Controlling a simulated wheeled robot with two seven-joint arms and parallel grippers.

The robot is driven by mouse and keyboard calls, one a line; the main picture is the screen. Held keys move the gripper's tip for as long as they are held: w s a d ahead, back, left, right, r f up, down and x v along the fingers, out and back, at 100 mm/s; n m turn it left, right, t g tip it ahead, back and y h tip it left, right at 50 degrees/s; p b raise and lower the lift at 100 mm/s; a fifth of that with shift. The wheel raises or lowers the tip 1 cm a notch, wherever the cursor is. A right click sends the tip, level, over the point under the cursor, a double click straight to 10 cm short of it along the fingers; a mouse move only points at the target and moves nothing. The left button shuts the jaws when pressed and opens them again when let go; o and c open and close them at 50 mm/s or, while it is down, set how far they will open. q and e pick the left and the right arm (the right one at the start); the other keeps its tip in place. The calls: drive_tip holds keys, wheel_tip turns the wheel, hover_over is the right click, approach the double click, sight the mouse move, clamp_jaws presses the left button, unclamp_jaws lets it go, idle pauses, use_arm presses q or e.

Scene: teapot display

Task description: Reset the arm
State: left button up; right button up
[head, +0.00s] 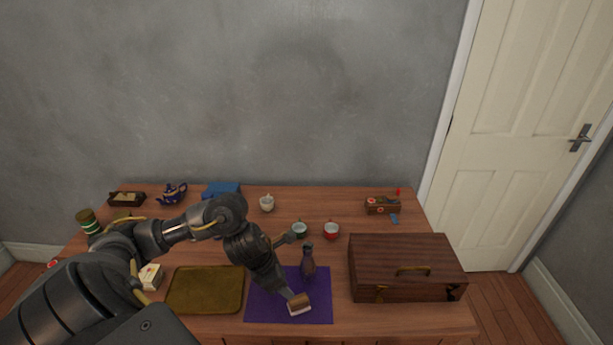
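My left arm comes in from the left and reaches over the wooden table (340,312). Its gripper (294,271) is open, with one finger toward the back and the other toward the front. The front finger's end is over the mat, by a small brown and white patch that I cannot tell apart from the fingertip. My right gripper is not in view.
A brass-coloured tray (205,290) lies left of the mat and a wooden case (405,268) right of it. Cups (331,231), a blue teapot (172,194), a blue box (221,190) and a small wooden box (382,205) stand behind. A green can (88,221) is at left.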

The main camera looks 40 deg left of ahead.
use_arm(q)
drive_tip(key=s+d+f+n+t, duration=0.1)
drive_tip(key=d+n+t, duration=0.3)
drive_tip(key=d+n, duration=1.3)
drive_tip(key=s+a+f+n+g+y, duration=0.1)
drive_tip(key=s+a+f+n+g, duration=0.15)
drive_tip(key=s+n, duration=0.75)
drive_tip(key=s+a+f+n+g+y, duration=0.1)
drive_tip(key=s+a+f+n+g, duration=0.3)
drive_tip(key=n, duration=0.9)
wheel_tip(320, 180, down, 25)
drive_tip(key=s, duration=0.3)
drive_tip(key=s+a+f, duration=0.2)
drive_tip(key=s+f, duration=1.3)
drive_tip(key=shift+s, duration=0.25)
